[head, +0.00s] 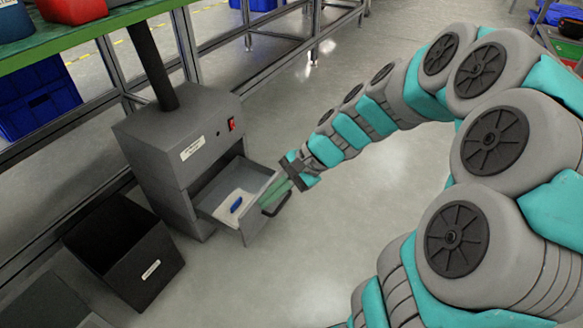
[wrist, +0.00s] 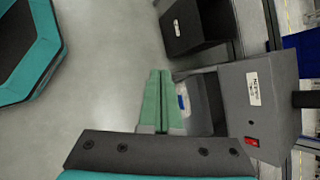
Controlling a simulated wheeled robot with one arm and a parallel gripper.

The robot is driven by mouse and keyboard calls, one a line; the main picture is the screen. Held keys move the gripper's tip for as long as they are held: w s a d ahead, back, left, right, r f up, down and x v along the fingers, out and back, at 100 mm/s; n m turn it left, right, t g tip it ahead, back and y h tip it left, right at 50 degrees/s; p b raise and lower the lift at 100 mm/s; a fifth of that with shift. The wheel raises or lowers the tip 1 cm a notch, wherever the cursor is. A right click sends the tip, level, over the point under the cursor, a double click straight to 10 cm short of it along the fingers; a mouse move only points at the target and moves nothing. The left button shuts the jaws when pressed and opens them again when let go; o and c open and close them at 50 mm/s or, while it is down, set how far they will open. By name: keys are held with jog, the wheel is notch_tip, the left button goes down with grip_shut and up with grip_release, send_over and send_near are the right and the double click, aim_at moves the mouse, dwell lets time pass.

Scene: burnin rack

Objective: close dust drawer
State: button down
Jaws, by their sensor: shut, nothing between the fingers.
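The dust drawer (head: 218,207) is pulled out of the front of a grey cabinet (head: 178,130). White material and a small blue item (head: 236,204) lie inside it. The drawer has a dark handle (head: 283,203) on its front. My gripper (head: 272,195) is shut and empty, its green fingers at the drawer's front near the handle; I cannot tell whether they touch it. In the wrist view the closed fingers (wrist: 157,98) lie beside the open drawer (wrist: 200,100), with the cabinet (wrist: 262,95) to the right. The wrist partly hides the drawer front.
A black open bin (head: 125,250) stands on the floor left of the cabinet. A bench with a green top (head: 80,36) and metal legs is behind, with a blue crate (head: 38,98) under it. The floor in front and to the right is clear.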

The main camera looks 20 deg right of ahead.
jog(key=w+d+f+m+t+y, duration=0.1)
jog(key=w+d+f+m+t, duration=0.1)
jog(key=w+d+m, duration=0.3)
jog(key=m+t+h, duration=0.1)
jog(key=m+t, duration=0.5)
jog(key=m, duration=0.4)
send_near(284, 172)
jog(key=b+x, duration=0.3)
jog(key=x, duration=0.1)
jog(key=shift+w+a, duration=0.15)
jog(key=shift+w, duration=0.1)
jog(key=shift+w+a+r, duration=0.1)
jog(key=shift+w+a, duration=0.45)
jog(key=shift+w, duration=0.05)
